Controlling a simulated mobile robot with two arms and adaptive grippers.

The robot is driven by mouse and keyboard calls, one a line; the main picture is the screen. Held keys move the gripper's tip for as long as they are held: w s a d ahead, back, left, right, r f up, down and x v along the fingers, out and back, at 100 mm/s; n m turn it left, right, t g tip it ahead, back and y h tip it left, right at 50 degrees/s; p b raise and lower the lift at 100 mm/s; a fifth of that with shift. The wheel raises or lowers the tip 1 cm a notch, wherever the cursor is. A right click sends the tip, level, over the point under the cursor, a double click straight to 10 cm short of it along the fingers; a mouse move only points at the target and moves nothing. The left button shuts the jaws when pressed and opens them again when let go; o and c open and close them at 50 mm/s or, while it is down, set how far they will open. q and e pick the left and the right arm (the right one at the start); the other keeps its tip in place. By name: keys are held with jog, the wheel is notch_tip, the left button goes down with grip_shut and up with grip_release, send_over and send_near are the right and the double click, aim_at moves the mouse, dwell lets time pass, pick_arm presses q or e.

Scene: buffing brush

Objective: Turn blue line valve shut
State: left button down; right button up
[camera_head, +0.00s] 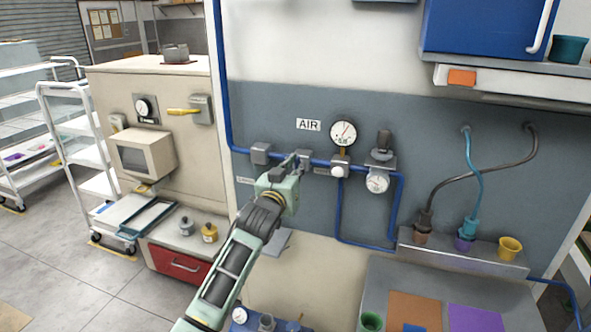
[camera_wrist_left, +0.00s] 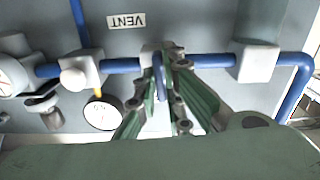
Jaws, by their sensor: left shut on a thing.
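The blue line (camera_head: 237,149) runs down the wall and then across the grey panel under the AIR label. A grey valve body (camera_head: 304,157) sits on it, mostly behind my left gripper (camera_head: 294,166). In the left wrist view, which is upside down, a short blue valve handle (camera_wrist_left: 158,76) stands out from the pipe. The left gripper's green fingers (camera_wrist_left: 166,88) are shut on this handle, close in front of the valve body. The handle's exact angle to the pipe is hard to tell. My right gripper is in neither view.
A pressure gauge (camera_head: 343,132) and a regulator with a second gauge (camera_head: 377,181) are on the line just right of the valve. A grey pipe block (camera_head: 261,153) is to its left.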

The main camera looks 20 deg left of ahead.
pick_arm(q)
jog(key=shift+r+m, duration=0.15)
jog(key=shift+m, duration=0.35)
jog(key=c, duration=1.9)
grip_release()
jog(key=shift+o, duration=0.2)
jog(key=shift+w, duration=0.1)
jog(key=s, duration=1.2)
jog(key=shift+a, duration=0.25)
